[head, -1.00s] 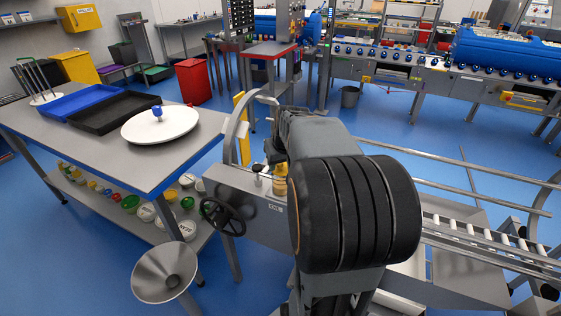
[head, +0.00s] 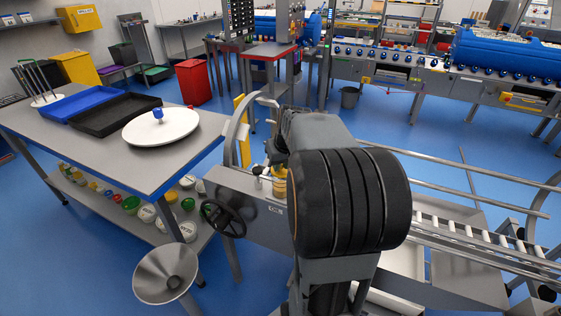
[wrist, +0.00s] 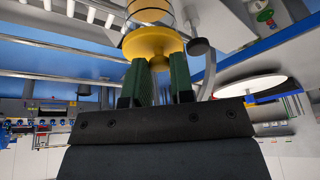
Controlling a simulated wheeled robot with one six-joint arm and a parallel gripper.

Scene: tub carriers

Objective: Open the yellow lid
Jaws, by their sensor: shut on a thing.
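The yellow lid (wrist: 153,43) shows at the top of the wrist view as a round, flared yellow cap. It sits against a clear jar (wrist: 150,5) that is cut off by the frame edge. My gripper (wrist: 160,66) has two green-padded fingers, shut on the yellow lid from its near side. In the head view my arm hides the gripper, and a small yellow-amber jar (head: 280,184) shows just left of my arm on the grey machine. I cannot tell from the frames whether the lid is loose on the jar.
A grey machine (head: 258,208) with a black handwheel (head: 223,219) and a roller conveyor (head: 480,238) surround my arm. A steel funnel (head: 166,273) stands in front. A table (head: 90,150) at left holds a white disc (head: 163,128), a black tray (head: 97,127) and a blue tray (head: 77,104).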

